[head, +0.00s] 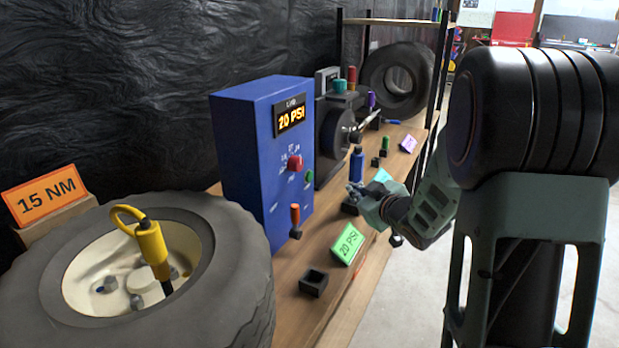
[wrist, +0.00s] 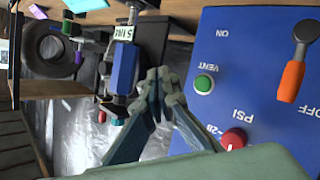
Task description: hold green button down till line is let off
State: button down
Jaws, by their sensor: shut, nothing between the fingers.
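The blue box (head: 240,140) stands on the bench and its lit display (head: 291,117) reads 20 PSI. The green button (head: 309,178) is on its front, right of the red knob (head: 294,162) and above the orange lever (head: 295,215).
A green 20 PSI sign (head: 347,244) and a small black open box (head: 313,283) are on the bench (head: 285,270) in front. A wheel (head: 230,270) with a yellow-handled tool (head: 151,247) fills the left foreground.

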aim_at(309, 177)
jog(key=shift+a, duration=0.1)
jog(key=w+a+b, duration=0.2)
jog(key=w+a, duration=0.3)
jog(key=a, duration=0.2)
jog(key=shift+a, duration=0.2)
dwell(1.4)
jog(key=shift+w+a+b, duration=0.2)
jog(key=shift+a+b, duration=0.05)
jog(key=shift+b, duration=0.15)
jog(key=shift+w+a, duration=0.25)
jog(key=shift+a, duration=0.15)
dwell(1.8)
dwell(0.6)
jog(key=shift+s+d, duration=0.5)
jog(key=shift+d, duration=0.25)
